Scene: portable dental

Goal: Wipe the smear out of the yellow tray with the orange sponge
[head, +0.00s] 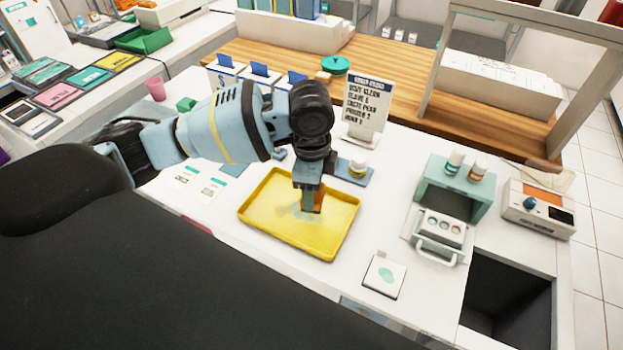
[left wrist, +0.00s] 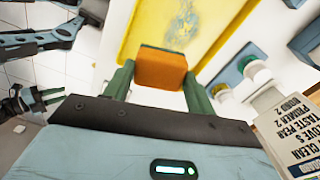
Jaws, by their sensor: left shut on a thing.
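The yellow tray (head: 262,232) lies flat on the white counter. It also shows at the top of the left wrist view (left wrist: 138,30). A pale greyish smear (left wrist: 185,18) spreads over its floor in the left wrist view; in the head view it shows faintly around the sponge. My left gripper (head: 311,190) points down over the tray, shut on the orange sponge (head: 312,204). The sponge (left wrist: 160,68) sits between its two green fingers. It is at or just above the tray floor; I cannot tell if it touches.
A blue pad with a small jar (head: 357,169) is just behind the tray. A standing sign (head: 362,105) is farther back. Dark arm parts of mine show in the left wrist view.

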